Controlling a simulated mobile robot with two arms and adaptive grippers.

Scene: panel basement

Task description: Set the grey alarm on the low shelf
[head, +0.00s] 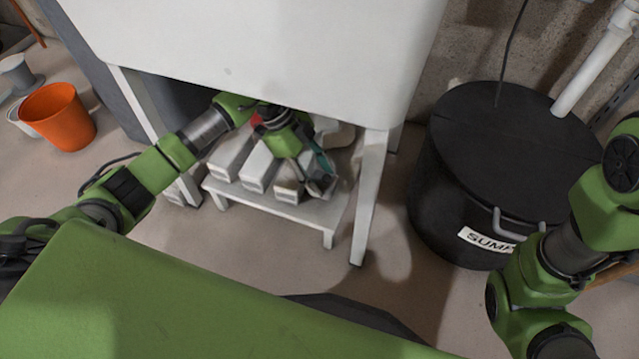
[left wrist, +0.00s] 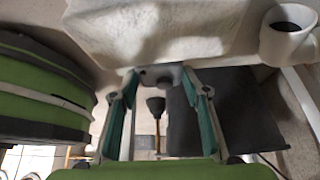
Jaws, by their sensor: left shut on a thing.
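My left gripper (head: 318,184) reaches in under the tub, over the right end of the shelf. In the left wrist view, its teal-padded fingers are shut on a small grey thing with a dark spot, which looks like the grey alarm (left wrist: 161,76). In the head view the fingers mostly hide it, and I cannot tell whether it touches the shelf. My right gripper is out of view.
The white tub (head: 250,50) hangs low over the shelf, with legs (head: 370,195) at its corners. A black sump bin (head: 500,150) stands to the right. An orange bucket (head: 58,117) is at the left. Floor in front of the shelf is clear.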

